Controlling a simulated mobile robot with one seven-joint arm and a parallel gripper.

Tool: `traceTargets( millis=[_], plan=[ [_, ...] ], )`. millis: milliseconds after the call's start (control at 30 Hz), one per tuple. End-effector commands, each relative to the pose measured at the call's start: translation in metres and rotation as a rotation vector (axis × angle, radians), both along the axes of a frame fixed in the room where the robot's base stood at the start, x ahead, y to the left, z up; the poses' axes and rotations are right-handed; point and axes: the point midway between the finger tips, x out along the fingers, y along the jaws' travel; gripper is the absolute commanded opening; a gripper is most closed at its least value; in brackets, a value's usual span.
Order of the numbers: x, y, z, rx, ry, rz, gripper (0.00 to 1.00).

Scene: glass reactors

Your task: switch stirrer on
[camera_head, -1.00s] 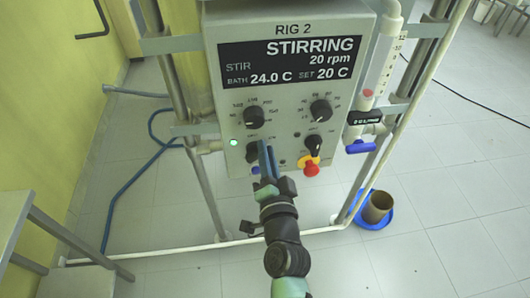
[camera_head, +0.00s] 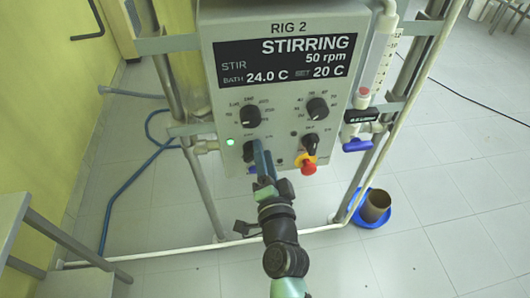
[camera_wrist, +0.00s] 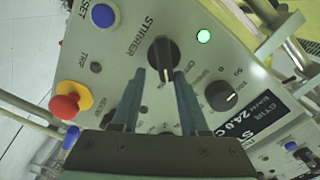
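The control box (camera_head: 285,95) of RIG 2 shows "STIRRING", "50 rpm", bath 24.0 C and set 20 C on its display (camera_head: 285,58). The black stirrer knob (camera_wrist: 163,62), labelled STIRRER, is at the box's lower left, beside a lit green lamp (camera_wrist: 203,36). My gripper (camera_wrist: 160,74) is open, its two fingers apart at either side of the knob's lower part. In the wrist view there seems to be a gap between the fingers and the knob's grip bar; contact is hard to tell. In the head view my gripper (camera_head: 262,150) partly hides this knob (camera_head: 249,150).
Right of the stirrer knob are a red and yellow emergency button (camera_head: 308,165) and another black knob (camera_head: 311,142). A blue RESET button (camera_wrist: 104,15) is near the stirrer knob. Metal posts flank the box. A glass column with a blue valve (camera_head: 356,145) stands at right.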

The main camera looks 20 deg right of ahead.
Motion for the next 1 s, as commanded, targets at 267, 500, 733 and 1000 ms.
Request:
traceTargets(
  millis=[267, 500, 733, 1000],
  plan=[
    [0.001, 0.001, 0.0, -0.002, 0.001, 0.002, 0.51],
    [-0.004, 0.001, 0.001, -0.003, -0.003, 0.0, 0.51],
    [-0.037, 0.011, 0.0, -0.002, 0.0, 0.0, 0.51],
    [-0.086, 0.025, -0.002, -0.003, 0.002, 0.002, 0.51]
  ],
)
